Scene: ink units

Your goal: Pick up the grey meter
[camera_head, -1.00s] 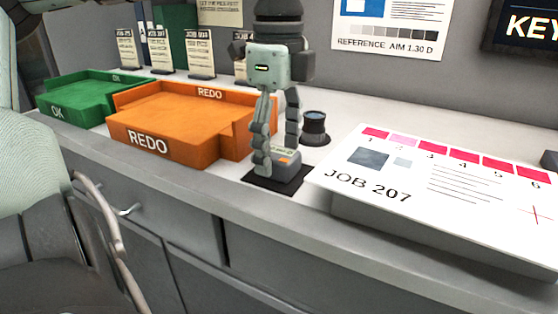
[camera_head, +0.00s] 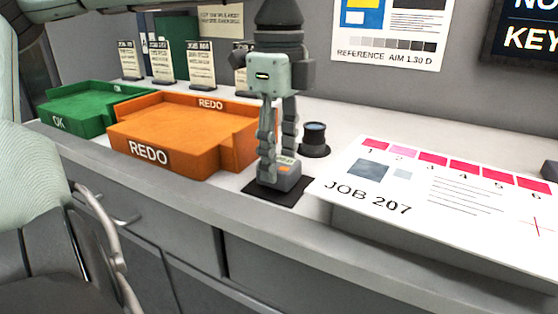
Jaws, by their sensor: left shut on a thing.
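The grey meter (camera_head: 286,177) is a small grey block with an orange mark on its top. It sits at the dark mat (camera_head: 293,195) on the counter; I cannot tell whether it is lifted slightly off it. My left gripper (camera_head: 278,168) points straight down from above, its two fingers shut on the grey meter. The fingers hide part of the meter's top and left side. My right gripper is not in view.
An orange REDO tray (camera_head: 150,153) stands left of the mat, with a green OK tray (camera_head: 62,122) beyond it. A round dark loupe-like object (camera_head: 315,138) stands close behind right. The JOB 207 sheet (camera_head: 400,205) lies at right. Cards (camera_head: 200,65) stand behind.

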